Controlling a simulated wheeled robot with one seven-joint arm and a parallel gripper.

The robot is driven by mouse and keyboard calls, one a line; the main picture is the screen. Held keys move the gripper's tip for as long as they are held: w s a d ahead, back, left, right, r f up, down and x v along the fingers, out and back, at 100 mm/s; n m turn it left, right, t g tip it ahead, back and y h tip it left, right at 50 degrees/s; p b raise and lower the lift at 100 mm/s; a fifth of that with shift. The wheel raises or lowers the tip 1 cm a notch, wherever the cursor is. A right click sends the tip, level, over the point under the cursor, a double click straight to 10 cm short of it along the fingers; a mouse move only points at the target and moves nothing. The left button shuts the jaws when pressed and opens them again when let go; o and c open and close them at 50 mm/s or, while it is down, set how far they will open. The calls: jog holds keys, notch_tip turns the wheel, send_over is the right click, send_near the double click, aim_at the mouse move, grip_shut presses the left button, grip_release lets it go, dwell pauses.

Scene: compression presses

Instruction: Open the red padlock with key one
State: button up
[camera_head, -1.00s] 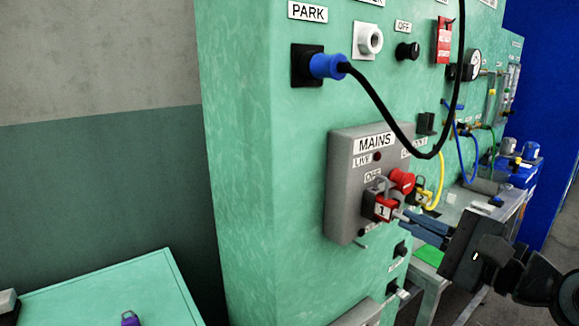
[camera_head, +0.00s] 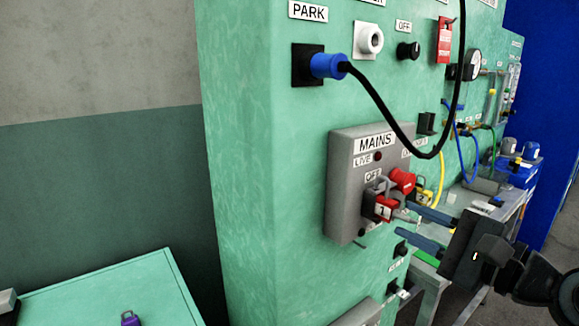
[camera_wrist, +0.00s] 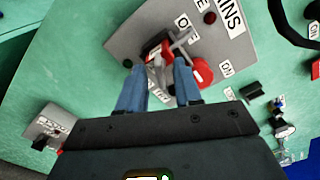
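The red padlock (camera_head: 382,208), labelled 1, hangs by its grey shackle at the OFF mark of the grey MAINS box (camera_head: 340,190). A grey key (camera_head: 404,215) sticks out of the padlock toward my gripper (camera_head: 400,220). My gripper is open, its two blue fingers apart on either side of the key. In the wrist view, the pale key (camera_wrist: 157,82) lies between the spread fingers, with the red padlock (camera_wrist: 153,56) just beyond. Whether the shackle is unlatched cannot be told.
A red rotary knob (camera_head: 403,180) sits right of the padlock's shackle. A yellow padlock (camera_head: 425,196) is partly hidden behind it. A black cable (camera_head: 385,110) hangs in a loop above the box. A purple padlock (camera_head: 130,318) stands on the green bench at lower left.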

jog(key=shift+o, duration=0.2)
jog(key=o, duration=0.5)
jog(key=shift+s, duration=0.1)
jog(key=b+v, duration=0.2)
jog(key=v, duration=0.5)
jog(key=s+f+n+h, duration=0.2)
jog(key=s+f+h, duration=0.4)
jog(key=f, duration=0.4)
jog(key=s+f+n+h, duration=0.1)
jog(key=s+f+h, duration=0.2)
jog(key=s+f, duration=0.65)
jog(key=s+n, duration=0.4)
jog(key=s, duration=0.3)
jog(key=s+a+r+n+h, duration=0.1)
jog(key=s+n, duration=0.3)
jog(key=s, duration=0.3)
jog(key=s+a+n, duration=0.1)
jog(key=s+n, duration=0.4)
jog(key=s, duration=0.2)
jog(key=shift+s+a+r+h, duration=0.2)
jog(key=shift+s+r+h, duration=0.1)
